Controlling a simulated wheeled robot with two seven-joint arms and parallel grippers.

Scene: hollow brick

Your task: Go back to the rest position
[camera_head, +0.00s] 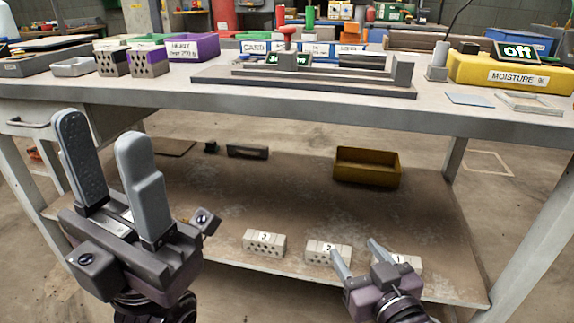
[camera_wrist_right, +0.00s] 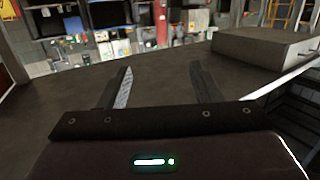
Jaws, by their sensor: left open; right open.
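My left gripper (camera_head: 105,172) is large at the left of the head view, in front of the workbench, with its fingers pointing up. It is open with nothing between the fingers. My right gripper (camera_head: 355,252) is lower right, in front of the lower shelf, open and empty. Its fingers stand apart in the right wrist view (camera_wrist_right: 160,85). Hollow bricks lie on the lower shelf: one marked 3 (camera_head: 265,244), one marked 2 (camera_head: 328,253) and one marked 1 (camera_head: 408,263). The right gripper partly hides the last two in the head view; whether it touches them I cannot tell.
A yellow bin (camera_head: 366,167) stands on the lower shelf (camera_head: 290,195). Table legs flank the shelf.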

